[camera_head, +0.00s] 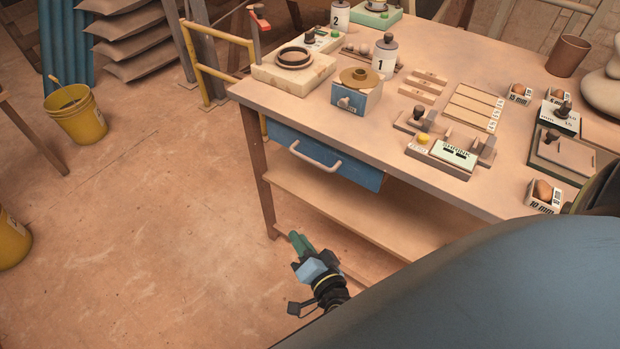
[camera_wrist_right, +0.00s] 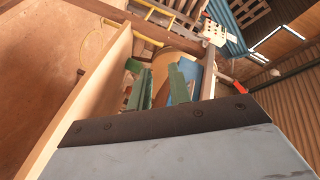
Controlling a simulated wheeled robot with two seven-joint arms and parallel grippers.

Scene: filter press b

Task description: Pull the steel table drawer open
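The steel table (camera_head: 420,165) carries a blue drawer (camera_head: 352,170) under its front edge, at the left end. The drawer looks closed, with a pale bar handle (camera_head: 316,160) across its front. My right gripper (camera_head: 299,243) is below and in front of the drawer, near the lower shelf and apart from the handle. In the right wrist view its two green fingers (camera_wrist_right: 155,86) stand apart with nothing held between them. A blue patch shows behind one finger there; I cannot tell whether it is the drawer. My left gripper is not in view.
A lower wooden shelf (camera_head: 375,215) runs under the drawer. The tabletop holds a blue box (camera_head: 355,98), a white bottle (camera_head: 386,58) and several blocks. A yellow bucket (camera_head: 76,115) and yellow rail (camera_head: 218,70) stand left. The floor before the table's left end is clear.

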